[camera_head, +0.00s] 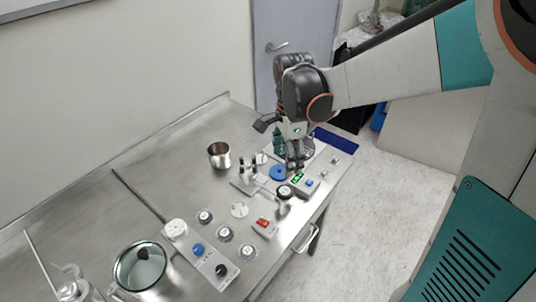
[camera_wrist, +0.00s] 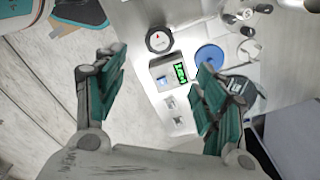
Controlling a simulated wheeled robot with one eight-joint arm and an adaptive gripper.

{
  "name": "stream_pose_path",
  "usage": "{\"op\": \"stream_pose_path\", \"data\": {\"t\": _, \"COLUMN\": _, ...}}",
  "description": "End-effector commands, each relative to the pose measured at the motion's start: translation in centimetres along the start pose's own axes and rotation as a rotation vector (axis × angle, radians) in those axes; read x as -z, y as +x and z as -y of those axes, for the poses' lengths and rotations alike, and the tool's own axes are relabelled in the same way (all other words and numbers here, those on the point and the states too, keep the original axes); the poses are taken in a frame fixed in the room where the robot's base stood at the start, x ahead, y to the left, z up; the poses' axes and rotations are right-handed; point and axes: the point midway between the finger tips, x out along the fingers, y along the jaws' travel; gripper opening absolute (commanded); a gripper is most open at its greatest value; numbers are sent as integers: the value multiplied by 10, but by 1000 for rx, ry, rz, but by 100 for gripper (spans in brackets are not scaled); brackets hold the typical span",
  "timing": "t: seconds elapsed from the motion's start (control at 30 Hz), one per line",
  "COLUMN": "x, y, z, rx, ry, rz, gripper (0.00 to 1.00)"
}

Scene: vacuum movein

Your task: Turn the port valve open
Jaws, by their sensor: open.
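I cannot tell for certain which part is the port valve. A metal fitting with dark-topped upright posts (camera_head: 248,172) stands on the steel bench, left of the blue disc, and likely carries it. Similar silver fittings with dark knobs show at the upper right edge of the wrist view (camera_wrist: 245,16). My gripper (camera_head: 283,142) hangs over the bench's far right part, beyond the fitting and apart from it. In the wrist view my gripper (camera_wrist: 160,65) has its two teal-padded fingers spread wide, with nothing between them. The bench surface there lies below the fingers.
A round gauge (camera_wrist: 159,40), a green-lit display box (camera_wrist: 172,72) and a blue disc (camera_wrist: 210,55) lie close below my gripper. A steel cup (camera_head: 219,155) stands behind the fitting. A red-switch box (camera_head: 264,228) and several knobs are nearer.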

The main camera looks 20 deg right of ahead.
Motion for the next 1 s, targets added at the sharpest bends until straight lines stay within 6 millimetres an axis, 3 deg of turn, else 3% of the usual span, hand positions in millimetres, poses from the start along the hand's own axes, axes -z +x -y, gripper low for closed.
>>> {"op": "stream_pose_path", "data": {"t": 0.17, "x": 0, "y": 23, "z": 0, "rx": 0, "ry": 0, "rz": 0, "gripper": 64}}
{"op": "stream_pose_path", "data": {"t": 0.6, "x": 0, "y": 107, "z": 0, "rx": 1, "ry": -2, "rz": 0, "gripper": 64}}
{"op": "stream_pose_path", "data": {"t": 0.8, "x": 0, "y": 129, "z": 0, "rx": 1, "ry": -2, "rz": 0, "gripper": 64}}
{"op": "stream_pose_path", "data": {"t": 1.0, "x": 0, "y": 136, "z": 0, "rx": 1, "ry": -2, "rz": 0, "gripper": 64}}
